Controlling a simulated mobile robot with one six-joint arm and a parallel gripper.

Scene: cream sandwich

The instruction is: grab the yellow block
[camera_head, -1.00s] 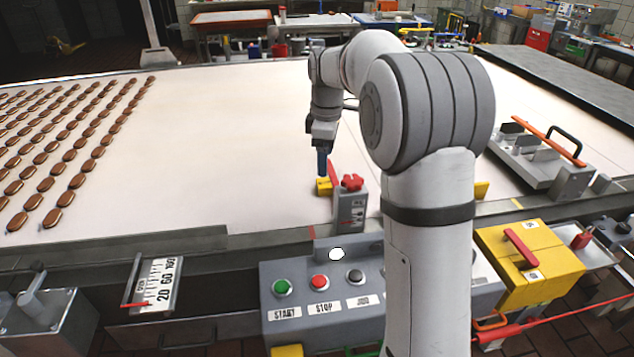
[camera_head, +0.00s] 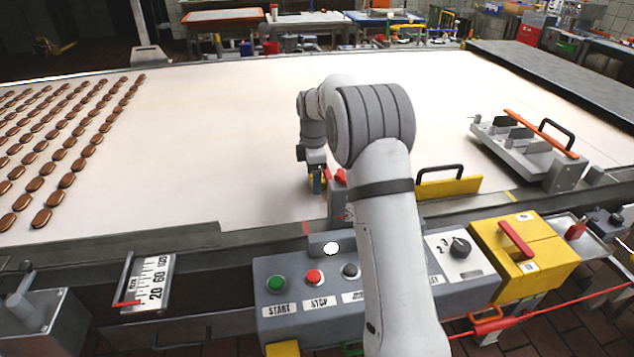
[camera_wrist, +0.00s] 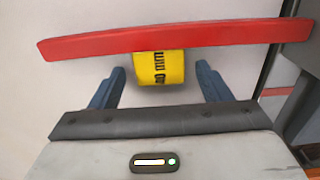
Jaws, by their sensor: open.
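The yellow block (camera_wrist: 160,69) with black print shows in the wrist view between the two blue fingertips. A red bar crosses over its upper part and hides that part. My gripper (camera_wrist: 161,78) is open, with a finger on either side of the block and a visible gap to each. In the head view my gripper (camera_head: 317,188) is low over the white belt, behind the grey post. Only a sliver of yellow shows at the fingers there; the arm and post hide the rest.
The red lever (camera_head: 340,176) on the grey post is close to my gripper. A yellow plate with a black handle (camera_head: 450,187) stands to the right on the belt's near edge. Brown biscuits (camera_head: 60,167) lie in rows at left. The belt's middle is clear.

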